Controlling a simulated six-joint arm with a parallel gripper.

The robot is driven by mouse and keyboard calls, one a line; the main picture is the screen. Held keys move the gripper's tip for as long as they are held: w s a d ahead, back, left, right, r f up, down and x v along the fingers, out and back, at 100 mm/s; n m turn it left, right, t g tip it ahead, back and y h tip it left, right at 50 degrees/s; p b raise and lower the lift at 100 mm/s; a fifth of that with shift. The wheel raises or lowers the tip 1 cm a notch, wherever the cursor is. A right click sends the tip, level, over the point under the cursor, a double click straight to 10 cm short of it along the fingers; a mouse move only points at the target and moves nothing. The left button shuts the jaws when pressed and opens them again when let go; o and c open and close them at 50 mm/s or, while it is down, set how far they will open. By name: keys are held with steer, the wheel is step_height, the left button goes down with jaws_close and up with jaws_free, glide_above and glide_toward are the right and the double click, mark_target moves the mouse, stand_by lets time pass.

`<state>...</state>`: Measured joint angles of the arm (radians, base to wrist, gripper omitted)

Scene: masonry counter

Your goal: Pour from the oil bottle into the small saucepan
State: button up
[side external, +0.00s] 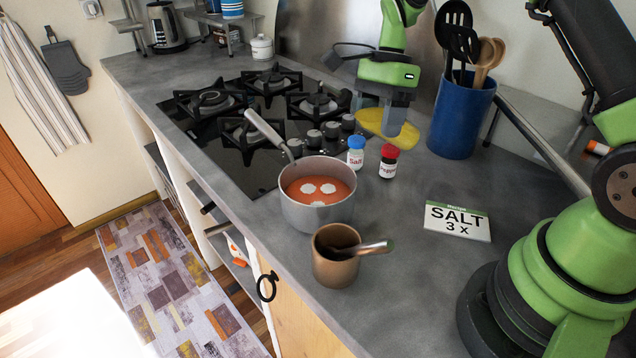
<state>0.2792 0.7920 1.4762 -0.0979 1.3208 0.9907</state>
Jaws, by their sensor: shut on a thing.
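The small saucepan (318,214) stands on the counter in front of the hob, its handle pointing to the upper left. It holds orange-red liquid (330,186) with white patches on top. My gripper (384,122) points down beyond the saucepan, to its upper right. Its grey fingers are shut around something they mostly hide. A yellow thing (408,137) shows beside and behind the fingertips, low at the counter; I cannot tell its full shape. I cannot make out a clear oil bottle.
Salt (356,158) and pepper (388,168) shakers stand between saucepan and gripper. A copper cup (334,265) with a metal handle sticking out is in front. A blue utensil crock (459,122) stands right of my gripper. A salt card (458,221) lies right. The black hob (228,158) is left.

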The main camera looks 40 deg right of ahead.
steer(key=shift+s+d+f+g+h+p, duration=0.15)
steer(key=shift+d+f+h+p, duration=0.1)
steer(key=shift+f+h+p, duration=0.25)
steer(key=shift+d+f+g+h+p, duration=0.15)
steer(key=shift+d+h+p, duration=0.2)
steer(key=shift+p, duration=0.35)
stand_by(1.5)
steer(key=shift+s+d+f+g+h+p, duration=0.1)
steer(key=shift+d+f+g+h+p, duration=0.1)
steer(key=shift+f+h+p, duration=0.4)
steer(key=shift+s+d+f+g+h+p, duration=0.1)
steer(key=shift+f+g+h+p, duration=0.1)
steer(key=shift+f+p, duration=0.4)
stand_by(1.3)
steer(key=shift+f+m+g+h+p, duration=0.3)
steer(key=shift+f+h+p, duration=0.15)
steer(key=shift+f+h, duration=0.3)
stand_by(2.0)
